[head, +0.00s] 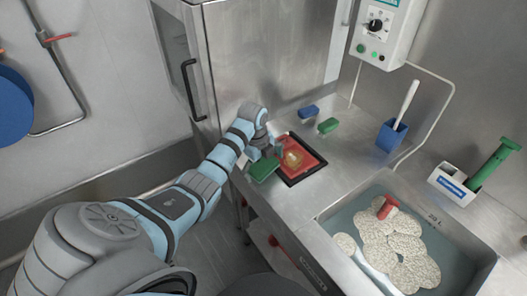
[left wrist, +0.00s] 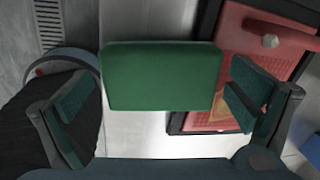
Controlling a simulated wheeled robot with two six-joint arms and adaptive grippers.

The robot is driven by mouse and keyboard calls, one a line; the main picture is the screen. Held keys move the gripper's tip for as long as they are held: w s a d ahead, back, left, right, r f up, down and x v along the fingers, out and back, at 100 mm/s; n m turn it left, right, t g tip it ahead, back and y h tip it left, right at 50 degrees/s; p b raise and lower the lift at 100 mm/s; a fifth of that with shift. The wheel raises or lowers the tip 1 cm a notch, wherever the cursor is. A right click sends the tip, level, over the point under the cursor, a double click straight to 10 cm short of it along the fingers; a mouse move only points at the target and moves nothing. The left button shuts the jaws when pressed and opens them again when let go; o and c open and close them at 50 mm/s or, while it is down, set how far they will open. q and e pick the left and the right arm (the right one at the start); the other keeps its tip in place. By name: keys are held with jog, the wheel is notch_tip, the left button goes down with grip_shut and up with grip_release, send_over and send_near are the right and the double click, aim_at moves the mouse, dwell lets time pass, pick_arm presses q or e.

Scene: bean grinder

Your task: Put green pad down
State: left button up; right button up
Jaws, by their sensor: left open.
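A green pad (head: 264,169) lies at the front left edge of the steel counter, next to the red mat with a dark rim (head: 311,165). My left gripper (head: 264,150) is right at this pad. In the left wrist view the green pad (left wrist: 162,77) lies between the two spread fingers of my left gripper (left wrist: 165,100), with a gap to the left finger and the right finger close to its edge. A second green pad (head: 328,126) lies further back on the counter. My right gripper is not in view.
A blue pad (head: 309,112) lies behind the mat. A blue holder (head: 391,136) with a white-handled tool and a white box (head: 453,184) with a green-handled tool stand at right. A sink (head: 340,216) holds pale round pieces and a red object (head: 387,208).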

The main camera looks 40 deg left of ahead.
pick_arm(q)
jog(key=c, duration=1.1)
jog(key=shift+o, duration=0.2)
jog(key=shift+r, duration=0.1)
